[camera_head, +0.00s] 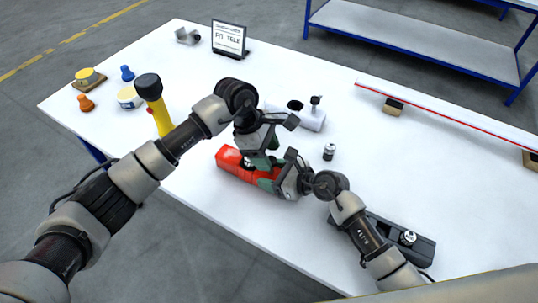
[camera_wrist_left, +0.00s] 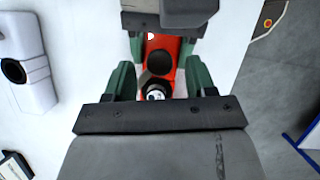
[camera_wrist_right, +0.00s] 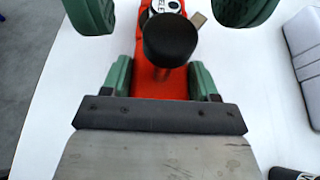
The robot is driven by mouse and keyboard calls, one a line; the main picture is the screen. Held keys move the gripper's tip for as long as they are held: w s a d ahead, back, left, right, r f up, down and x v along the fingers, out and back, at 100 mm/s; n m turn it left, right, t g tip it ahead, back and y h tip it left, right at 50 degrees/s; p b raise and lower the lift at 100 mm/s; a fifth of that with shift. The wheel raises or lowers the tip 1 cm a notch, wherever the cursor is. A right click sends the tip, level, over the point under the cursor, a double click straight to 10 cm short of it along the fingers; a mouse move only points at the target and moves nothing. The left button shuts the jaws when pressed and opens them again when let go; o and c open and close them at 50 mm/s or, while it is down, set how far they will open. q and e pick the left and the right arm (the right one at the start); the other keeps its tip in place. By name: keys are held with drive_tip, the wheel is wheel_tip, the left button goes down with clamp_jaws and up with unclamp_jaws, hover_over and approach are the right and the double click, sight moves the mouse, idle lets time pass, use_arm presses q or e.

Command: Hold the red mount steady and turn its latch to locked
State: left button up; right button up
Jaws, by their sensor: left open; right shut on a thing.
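The red mount (camera_head: 230,158) lies on the white table, partly hidden under my two grippers. My right gripper (camera_wrist_right: 160,78) is shut on the red mount (camera_wrist_right: 150,84), with a green finger on each side of its body. A black round knob (camera_wrist_right: 170,38) stands up from the mount. Beyond it is a white-marked dial (camera_wrist_right: 165,6) with a small beige tab (camera_wrist_right: 198,20), perhaps the latch; its setting cannot be read. My left gripper (camera_wrist_left: 162,80) is open above the mount, its green fingers on either side of the dial (camera_wrist_left: 155,91) and apart from it.
A grey-white fixture (camera_head: 310,117) stands behind the grippers, with a small cylinder (camera_head: 329,151) nearby. A yellow tool with a black top (camera_head: 155,105) stands at left. A dark block (camera_head: 410,245) lies near my right arm. A sign (camera_head: 229,37) stands at the back.

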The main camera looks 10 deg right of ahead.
use_arm(q)
drive_tip(key=shift+x, duration=0.8)
drive_tip(key=c, duration=0.9)
drive_tip(key=shift+n, duration=0.3)
drive_tip(key=shift+s+n+t, duration=0.1)
drive_tip(key=shift+n+t, duration=0.5)
drive_tip(key=shift+n, duration=0.6)
drive_tip(key=shift+s+n+t+h, duration=0.1)
drive_tip(key=shift+n+t+h, duration=0.4)
drive_tip(key=shift+n, duration=1.4)
drive_tip(key=shift+t+y, duration=0.3)
